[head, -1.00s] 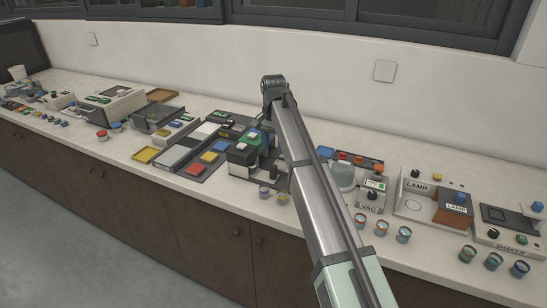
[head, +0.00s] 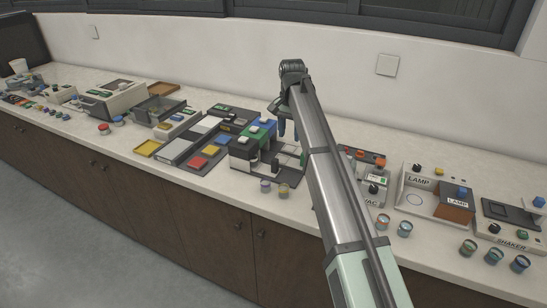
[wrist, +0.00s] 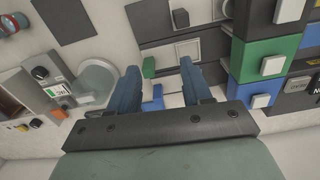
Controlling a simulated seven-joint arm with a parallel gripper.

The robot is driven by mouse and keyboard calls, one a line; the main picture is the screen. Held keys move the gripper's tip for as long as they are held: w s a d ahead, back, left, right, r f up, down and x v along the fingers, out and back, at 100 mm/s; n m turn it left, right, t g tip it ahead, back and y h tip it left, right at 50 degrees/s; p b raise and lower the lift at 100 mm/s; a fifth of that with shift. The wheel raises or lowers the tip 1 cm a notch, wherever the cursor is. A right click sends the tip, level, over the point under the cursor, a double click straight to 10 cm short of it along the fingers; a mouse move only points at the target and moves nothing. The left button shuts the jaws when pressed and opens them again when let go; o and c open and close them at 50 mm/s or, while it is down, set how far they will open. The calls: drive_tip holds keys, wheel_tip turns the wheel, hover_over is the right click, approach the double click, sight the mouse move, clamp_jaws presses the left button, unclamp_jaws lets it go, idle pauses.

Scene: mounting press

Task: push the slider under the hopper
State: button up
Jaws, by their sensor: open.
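My gripper (head: 289,132) is open and points down, right of a row of hopper blocks. In the wrist view its two dark blue fingers (wrist: 158,70) are apart with nothing clamped between them. The blocks are black (head: 241,150), green (head: 257,132) and blue (head: 267,125), each with a pale square cap; the green block (wrist: 270,57) also shows right of the fingers in the wrist view. A small green piece (wrist: 149,67) and a blue piece (wrist: 153,104) show on pale tracks between the fingers. They may be sliders; I cannot tell, nor whether a finger touches them.
Two small cups (head: 284,190) stand in front of the blocks. A tray with coloured pads (head: 198,162) lies to the left. The vacuum unit (head: 373,190) and lamp box (head: 437,190) stand to the right, partly beyond my arm.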

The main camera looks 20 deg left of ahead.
sight(275, 159)
drive_tip(key=d+f, duration=0.1)
drive_tip(key=d, duration=0.3)
drive_tip(key=a+f+m+y, duration=0.1)
drive_tip(key=a+f+m, duration=0.2)
drive_tip(key=f+m, duration=0.1)
drive_tip(key=s+a+f+m+y, duration=0.1)
drive_tip(key=a+f+m+y, duration=0.1)
drive_tip(key=m, duration=0.5)
drive_tip(key=s+a+f+m+y, duration=0.1)
drive_tip(key=a+f+m, duration=0.3)
drive_tip(key=f+m, duration=0.2)
drive_tip(key=shift+s+f, duration=0.2)
drive_tip(key=shift+s, duration=0.05)
idle(0.3)
drive_tip(key=shift+c, duration=0.2)
clamp_jaws()
idle(0.4)
